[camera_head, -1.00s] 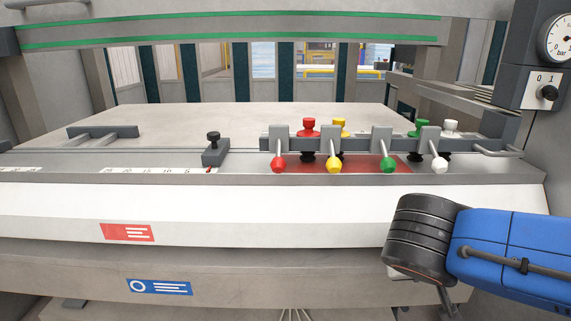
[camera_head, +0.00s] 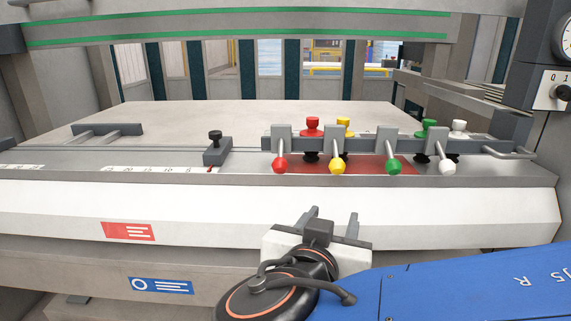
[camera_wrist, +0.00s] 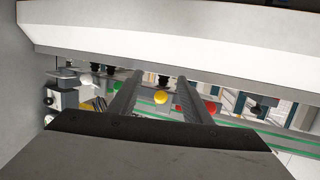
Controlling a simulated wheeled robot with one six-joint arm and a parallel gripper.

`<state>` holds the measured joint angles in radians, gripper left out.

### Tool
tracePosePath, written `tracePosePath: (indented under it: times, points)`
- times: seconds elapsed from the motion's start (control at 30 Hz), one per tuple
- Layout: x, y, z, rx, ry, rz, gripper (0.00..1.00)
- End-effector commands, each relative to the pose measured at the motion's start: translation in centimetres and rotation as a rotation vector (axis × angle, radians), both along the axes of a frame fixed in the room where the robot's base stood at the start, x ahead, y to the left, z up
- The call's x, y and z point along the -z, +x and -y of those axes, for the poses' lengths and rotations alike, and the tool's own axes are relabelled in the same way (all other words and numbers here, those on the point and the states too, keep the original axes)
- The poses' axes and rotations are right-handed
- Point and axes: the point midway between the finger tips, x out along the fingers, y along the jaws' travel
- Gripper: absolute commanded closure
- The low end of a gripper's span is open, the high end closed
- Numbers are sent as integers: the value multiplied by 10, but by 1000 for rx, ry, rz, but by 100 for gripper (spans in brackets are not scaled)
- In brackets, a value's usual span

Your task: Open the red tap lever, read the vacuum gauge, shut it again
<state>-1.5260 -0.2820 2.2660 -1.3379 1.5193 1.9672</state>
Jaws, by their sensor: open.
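The red tap lever (camera_head: 280,166) is leftmost of the ball-ended levers on a grey bar; its ball points toward me. In the wrist view its red ball (camera_wrist: 210,107) appears just beside the right-hand finger, and part of the lever is hidden. The round gauge (camera_head: 566,36) is cut off at the upper right edge, so its needle cannot be read. My gripper (camera_head: 333,217) is open and empty, in front of the white machine front, below the levers and a little right of the red one. Its fingers also show in the wrist view (camera_wrist: 160,78).
Yellow (camera_head: 337,167), green (camera_head: 394,167) and white (camera_head: 447,168) levers stand close by on the same bar. Several coloured knobs stand behind them. A black-knobbed stop block (camera_head: 216,150) sits to the left. The flat table (camera_head: 230,117) behind is clear.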

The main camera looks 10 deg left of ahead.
Motion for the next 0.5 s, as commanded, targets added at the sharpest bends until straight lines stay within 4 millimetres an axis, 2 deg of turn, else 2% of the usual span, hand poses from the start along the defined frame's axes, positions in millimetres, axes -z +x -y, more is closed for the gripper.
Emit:
tracePosePath:
  times: [0.03, 0.2, 0.33, 0.5]
  points:
    - [-6, -12, -17, -34, 30, 34, 56]
    - [-28, -49, -60, -126, 154, 140, 56]
    - [-41, -73, -82, -181, 231, 193, 56]
    - [-49, -89, -95, -216, 283, 223, 56]
